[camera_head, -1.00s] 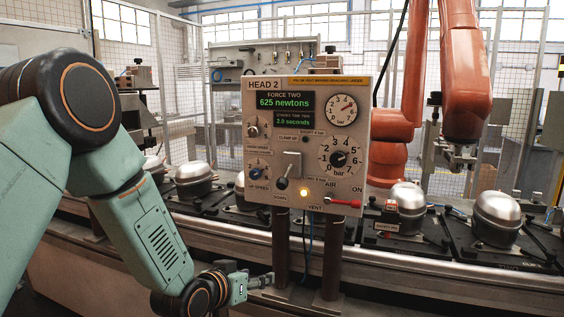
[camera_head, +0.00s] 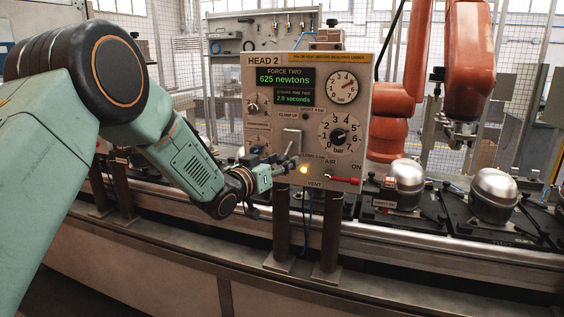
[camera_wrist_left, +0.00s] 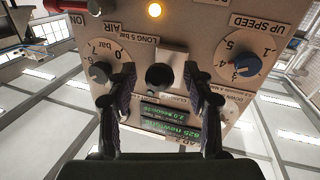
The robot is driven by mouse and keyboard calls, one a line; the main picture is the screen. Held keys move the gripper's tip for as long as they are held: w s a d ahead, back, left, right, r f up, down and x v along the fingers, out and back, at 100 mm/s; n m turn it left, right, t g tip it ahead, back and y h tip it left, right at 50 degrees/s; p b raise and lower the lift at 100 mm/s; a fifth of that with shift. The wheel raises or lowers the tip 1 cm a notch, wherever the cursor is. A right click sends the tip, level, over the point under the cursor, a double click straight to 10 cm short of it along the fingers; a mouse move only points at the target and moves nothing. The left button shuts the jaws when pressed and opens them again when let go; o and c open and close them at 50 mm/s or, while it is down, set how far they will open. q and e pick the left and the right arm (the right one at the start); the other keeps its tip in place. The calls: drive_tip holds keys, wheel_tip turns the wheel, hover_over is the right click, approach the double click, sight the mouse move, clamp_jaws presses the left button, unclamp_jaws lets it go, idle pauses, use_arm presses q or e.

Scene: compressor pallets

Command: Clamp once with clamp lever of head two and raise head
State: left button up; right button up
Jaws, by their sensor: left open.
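The HEAD 2 control panel (camera_head: 260,83) stands upright on two dark posts in the head view, with a green "625 newtons" display. The clamp lever's black round knob (camera_wrist_left: 158,77) shows in the wrist view in front of a pale plate (camera_wrist_left: 172,60). In the head view that plate (camera_head: 291,137) sits above my left gripper (camera_head: 287,163), which is close to the panel's lower left. In the wrist view my left gripper (camera_wrist_left: 157,90) is open, one finger on each side of the knob. I cannot tell whether they touch it. My right gripper is not in view.
A lit yellow lamp (camera_head: 304,169) and a red AIR lever (camera_head: 343,179) are right of my gripper. Black pallets with silver compressor housings (camera_head: 495,181) line the conveyor. An orange robot arm (camera_head: 470,60) hangs behind, to the right.

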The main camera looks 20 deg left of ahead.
use_arm(q)
drive_tip(key=shift+w+d, duration=0.15)
drive_tip(key=shift+w, duration=0.25)
clamp_jaws()
idle(0.4)
